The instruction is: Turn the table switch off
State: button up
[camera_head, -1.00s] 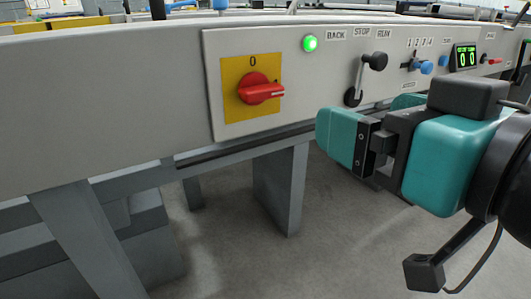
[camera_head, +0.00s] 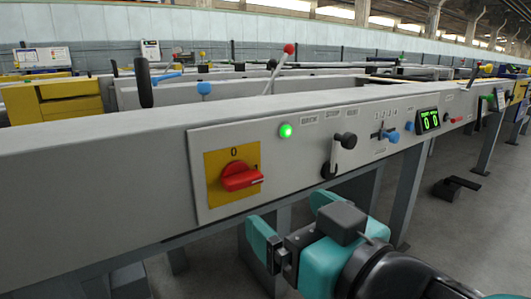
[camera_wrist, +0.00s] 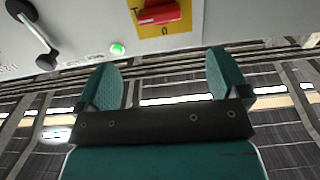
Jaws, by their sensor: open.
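The table switch is a red rotary knob (camera_head: 241,177) on a yellow plate (camera_head: 215,190), on the table's grey front panel. A "0" is marked above the knob and a "1" at its upper right. The knob's handle lies roughly sideways, pointing right, not up at the 0. In the wrist view the knob (camera_wrist: 162,14) shows upside down at the top edge, partly cut off. My gripper (camera_head: 289,213) is open and empty, below and right of the switch, apart from it. Its two teal fingers also show in the wrist view (camera_wrist: 164,68).
A lit green lamp (camera_head: 286,131) is right of the switch. Further right are a black-knobbed lever (camera_head: 337,153), a blue-knobbed selector (camera_head: 391,136) and a green digital display (camera_head: 429,121). Levers with red (camera_head: 289,48) and blue (camera_head: 204,88) knobs rise behind the panel.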

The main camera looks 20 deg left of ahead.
aim_at(247, 181)
jog(key=p+x, duration=0.7)
jog(key=x, duration=0.3)
jog(key=shift+w+r, duration=0.15)
jog(key=shift+r, duration=0.05)
jog(key=shift+w+a+f+p, duration=0.2)
jog(key=shift+w+a+p, duration=0.25)
jog(key=shift+a, duration=0.1)
jog(key=c, duration=0.9)
jog(key=shift+c, duration=0.2)
